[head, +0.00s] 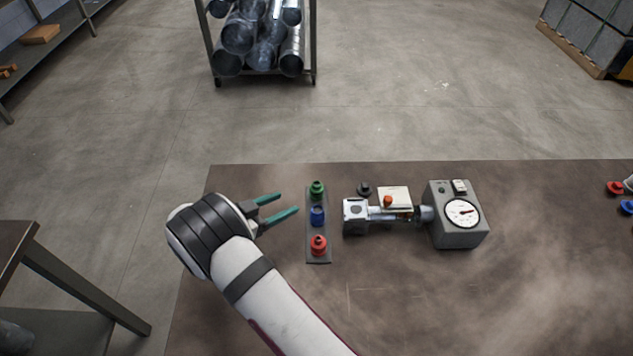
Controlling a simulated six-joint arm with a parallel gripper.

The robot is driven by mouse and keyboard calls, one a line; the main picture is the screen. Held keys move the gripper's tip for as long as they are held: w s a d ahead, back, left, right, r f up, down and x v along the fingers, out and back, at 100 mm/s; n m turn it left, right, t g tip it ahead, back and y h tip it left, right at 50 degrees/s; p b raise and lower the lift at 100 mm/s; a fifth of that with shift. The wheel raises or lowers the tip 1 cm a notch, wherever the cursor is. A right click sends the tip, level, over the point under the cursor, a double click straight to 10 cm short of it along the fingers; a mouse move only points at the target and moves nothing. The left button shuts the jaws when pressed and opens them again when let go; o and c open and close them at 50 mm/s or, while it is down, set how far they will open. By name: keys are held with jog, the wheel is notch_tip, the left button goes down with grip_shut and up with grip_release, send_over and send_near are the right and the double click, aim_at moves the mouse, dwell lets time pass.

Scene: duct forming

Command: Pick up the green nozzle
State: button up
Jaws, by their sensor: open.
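The green nozzle (317,188) stands upright at the far end of a dark narrow rack (318,259) on the brown table. A blue nozzle (317,215) and a red nozzle (318,244) stand nearer in the same rack. My gripper (289,203) is open and empty, just left of the rack. Its two green-tipped fingers point right, toward the rack, and are apart from the green nozzle. The height of the fingers over the table is hard to tell.
Right of the rack is a metal fixture (356,216) joined to a grey gauge box (458,234). A small black part (364,188) lies behind it. More coloured pieces (615,188) lie at the right edge. The table's front right is clear.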

aim_at(312, 190)
jog(key=x, duration=1.2)
grip_shut()
